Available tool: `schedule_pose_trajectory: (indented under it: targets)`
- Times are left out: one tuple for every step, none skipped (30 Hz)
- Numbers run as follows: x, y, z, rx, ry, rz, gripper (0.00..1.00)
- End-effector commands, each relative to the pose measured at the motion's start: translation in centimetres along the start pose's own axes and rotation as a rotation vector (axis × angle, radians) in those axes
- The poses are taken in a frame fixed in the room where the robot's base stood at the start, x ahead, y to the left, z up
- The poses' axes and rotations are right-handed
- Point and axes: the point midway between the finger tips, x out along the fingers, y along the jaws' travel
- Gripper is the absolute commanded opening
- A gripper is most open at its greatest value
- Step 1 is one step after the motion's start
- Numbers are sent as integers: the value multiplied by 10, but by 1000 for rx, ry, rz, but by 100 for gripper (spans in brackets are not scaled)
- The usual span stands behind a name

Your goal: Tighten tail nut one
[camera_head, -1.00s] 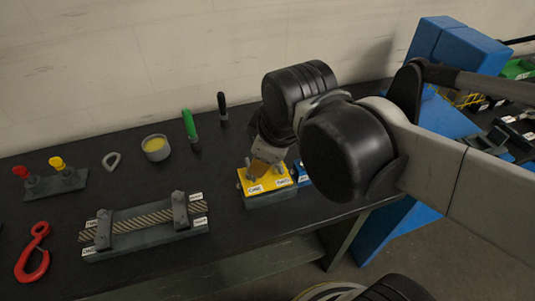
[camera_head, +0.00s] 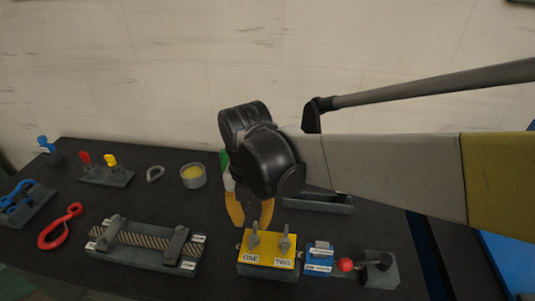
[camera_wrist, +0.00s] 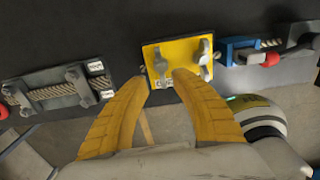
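The yellow-topped block (camera_head: 268,262) bears two grey wing nuts above labels ONE and TWO. Nut one (camera_head: 253,240) stands upright on the left; nut two (camera_head: 285,243) is on the right. My gripper (camera_head: 251,220) has its orange fingers apart, pointing down around or just behind the top of nut one; depth is unclear. In the wrist view, my open gripper (camera_wrist: 160,83) has its fingertips at the near edge of the yellow block (camera_wrist: 180,51). Nut one (camera_wrist: 160,64) shows between and beyond the tips, apparently untouched. Nut two (camera_wrist: 205,55) is beyond the right finger.
A rope clamp fixture (camera_head: 145,243) lies left of the block. A blue piece (camera_head: 318,258) with a red ball (camera_head: 346,265) is close on its right. A yellow-filled cup (camera_head: 193,176), a red hook (camera_head: 60,226) and colored pegs stand farther left.

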Motion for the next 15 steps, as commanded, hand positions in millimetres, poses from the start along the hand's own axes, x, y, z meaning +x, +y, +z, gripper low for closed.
schedule_pose_trajectory:
  targets:
    - [15,0,0,1,0,0,31]
    - [21,0,0,1,0,0,31]
    - [28,0,0,1,0,0,31]
    - [33,0,0,2,-1,0,31]
    - [38,0,0,2,-1,0,31]
    - [43,0,1,2,-1,0,31]
    - [47,0,1,2,-1,0,31]
    - [50,0,1,2,-1,0,31]
    - [54,0,1,2,-1,0,31]
    - [56,0,0,2,-1,1,31]
    - [57,0,0,2,-1,1,31]
    - [59,0,0,2,-1,1,31]
    - [60,0,0,3,-1,1,31]
    - [60,0,0,3,-1,1,31]
    - [60,0,0,3,-1,1,31]
